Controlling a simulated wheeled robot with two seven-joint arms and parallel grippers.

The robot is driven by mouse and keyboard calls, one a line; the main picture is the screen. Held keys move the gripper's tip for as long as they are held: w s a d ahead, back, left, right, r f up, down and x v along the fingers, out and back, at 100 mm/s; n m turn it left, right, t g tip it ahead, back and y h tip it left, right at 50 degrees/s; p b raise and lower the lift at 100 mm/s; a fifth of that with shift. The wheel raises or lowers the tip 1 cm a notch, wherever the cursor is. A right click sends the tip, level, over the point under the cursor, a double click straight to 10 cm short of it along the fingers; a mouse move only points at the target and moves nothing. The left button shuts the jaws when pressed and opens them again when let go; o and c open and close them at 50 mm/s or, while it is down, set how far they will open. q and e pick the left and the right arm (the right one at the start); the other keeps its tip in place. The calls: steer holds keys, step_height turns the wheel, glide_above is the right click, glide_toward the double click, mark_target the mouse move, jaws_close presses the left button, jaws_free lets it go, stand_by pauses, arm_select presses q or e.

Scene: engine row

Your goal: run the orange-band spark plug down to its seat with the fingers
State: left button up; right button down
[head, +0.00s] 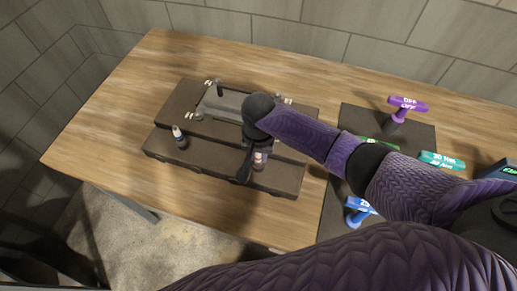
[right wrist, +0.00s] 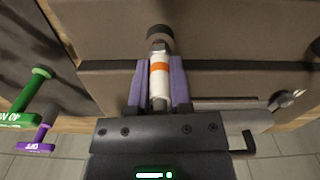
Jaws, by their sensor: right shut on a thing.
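The orange-band spark plug (right wrist: 160,78) is white with an orange ring and a metal end. It stands between the two purple fingers of my right gripper (right wrist: 159,80), which is shut on it. In the right wrist view its far end meets a dark round well (right wrist: 159,38) in the engine block. How deep it sits cannot be told. In the head view the plug (head: 260,157) shows beside my right gripper (head: 253,166), over the right part of the dark engine block (head: 215,166). My left gripper is not in view.
Another plug (head: 179,136) stands at the block's left. Small parts stand along its back. A dark mat (head: 425,133) at the right holds a purple T-handle tool (head: 407,104), a teal-handled one (head: 441,160), and green and blue ones. The table's left side is clear.

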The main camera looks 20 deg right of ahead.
steer(key=m, duration=0.1)
steer(key=m+p, duration=0.2)
steer(key=shift+r+m, duration=0.25)
steer(key=shift+m, duration=0.15)
steer(key=m+p, duration=0.3)
steer(key=m, duration=0.2)
steer(key=m+p, duration=0.1)
steer(key=m, duration=0.3)
steer(key=shift+f+m, duration=0.15)
steer(key=shift+m, duration=0.25)
steer(key=shift+f+m, duration=0.15)
steer(key=shift+m, duration=0.75)
